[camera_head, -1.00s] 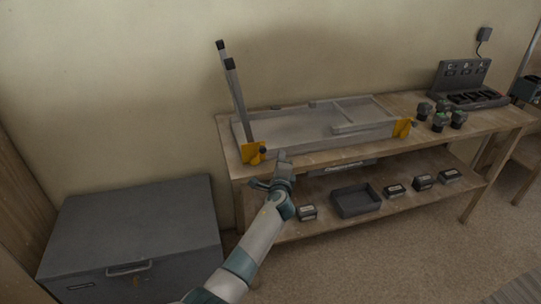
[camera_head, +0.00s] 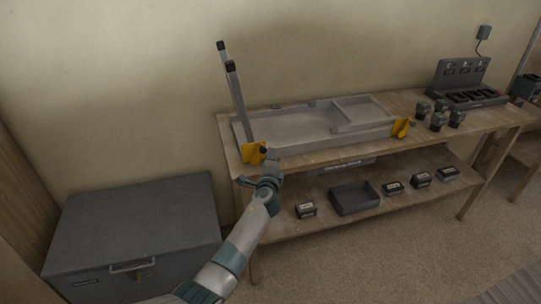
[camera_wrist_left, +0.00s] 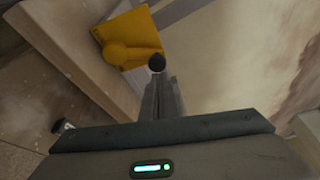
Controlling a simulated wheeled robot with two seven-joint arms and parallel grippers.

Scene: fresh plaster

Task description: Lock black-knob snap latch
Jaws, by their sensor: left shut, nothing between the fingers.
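The black knob (camera_head: 263,150) sits beside a yellow latch bracket (camera_head: 250,153) at the near left corner of a grey tray-like frame (camera_head: 290,143) on the bench. In the left wrist view the black knob (camera_wrist_left: 156,62) lies just beyond my fingertips, with the yellow bracket (camera_wrist_left: 128,38) to its upper left. My left gripper (camera_head: 267,163) is shut and empty, close to the knob at the bench's front edge. In the wrist view its closed fingers (camera_wrist_left: 160,85) point at the knob. I cannot tell whether they touch it. My right gripper is not in view.
Two upright grey bars (camera_head: 236,100) with black ends rise at the frame's left end. Another yellow bracket (camera_head: 400,128) is at its right corner. Dark-topped pieces (camera_head: 438,121) stand farther right. The lower shelf holds a dark tray (camera_head: 354,198) and small boxes. A grey chest (camera_head: 135,235) stands left.

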